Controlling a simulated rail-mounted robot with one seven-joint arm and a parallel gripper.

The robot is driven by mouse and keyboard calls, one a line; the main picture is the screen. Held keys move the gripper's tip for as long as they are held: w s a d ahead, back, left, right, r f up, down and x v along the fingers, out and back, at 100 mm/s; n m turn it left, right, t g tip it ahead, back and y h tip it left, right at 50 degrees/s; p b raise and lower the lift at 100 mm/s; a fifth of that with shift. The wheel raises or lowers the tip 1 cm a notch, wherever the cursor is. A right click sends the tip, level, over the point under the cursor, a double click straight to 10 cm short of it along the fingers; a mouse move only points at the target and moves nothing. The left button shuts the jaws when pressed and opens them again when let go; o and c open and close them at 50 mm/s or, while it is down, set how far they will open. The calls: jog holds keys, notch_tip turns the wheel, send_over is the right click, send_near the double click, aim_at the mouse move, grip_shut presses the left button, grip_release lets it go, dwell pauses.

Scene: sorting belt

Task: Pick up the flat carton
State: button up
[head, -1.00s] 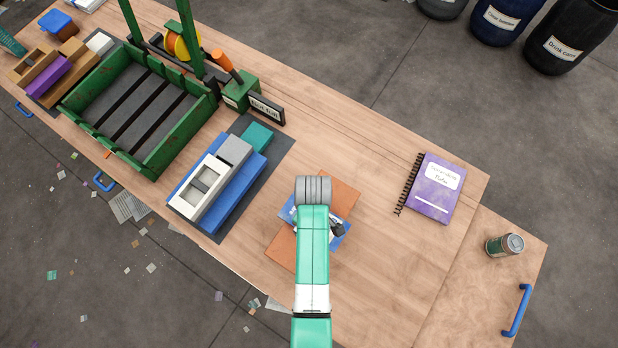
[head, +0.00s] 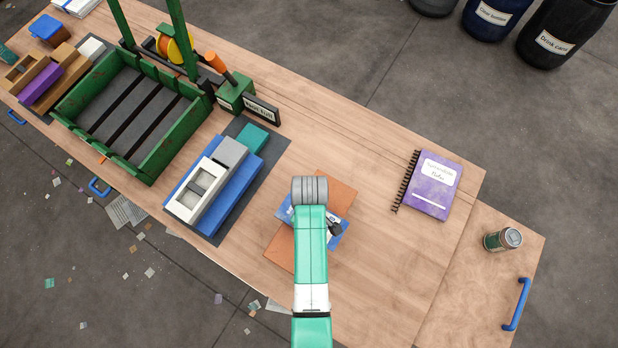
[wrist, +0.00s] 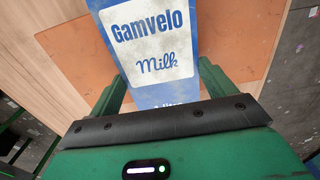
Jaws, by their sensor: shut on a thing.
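The flat carton (wrist: 155,50) is blue with a white label reading "Gamvelo Milk" and fills the upper middle of the wrist view. My gripper (wrist: 162,88) is shut on it, with one green finger along each side of the carton. In the head view, blue edges of the carton (head: 285,211) show on both sides of my arm, which hides its middle. The carton is over an orange-brown sheet (head: 281,249) on the wooden table. I cannot tell whether it touches the sheet.
A dark mat (head: 268,163) with blue, white and grey blocks lies left of the carton. A green crate (head: 153,158) stands beyond. A purple notebook (head: 432,185) and a can (head: 502,240) are at the right. Bare table (head: 365,240) lies between sheet and notebook.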

notch_tip(320, 180, up, 3)
jog(key=shift+f, duration=0.1)
jog(key=s+d, duration=0.3)
jog(key=s, duration=0.4)
jog(key=s+d+p, duration=0.1)
jog(key=s+d, duration=0.2)
jog(key=s, duration=0.4)
jog(key=shift+s+d+r, duration=0.25)
jog(key=shift+d+r, duration=0.15)
jog(key=shift+r, duration=0.05)
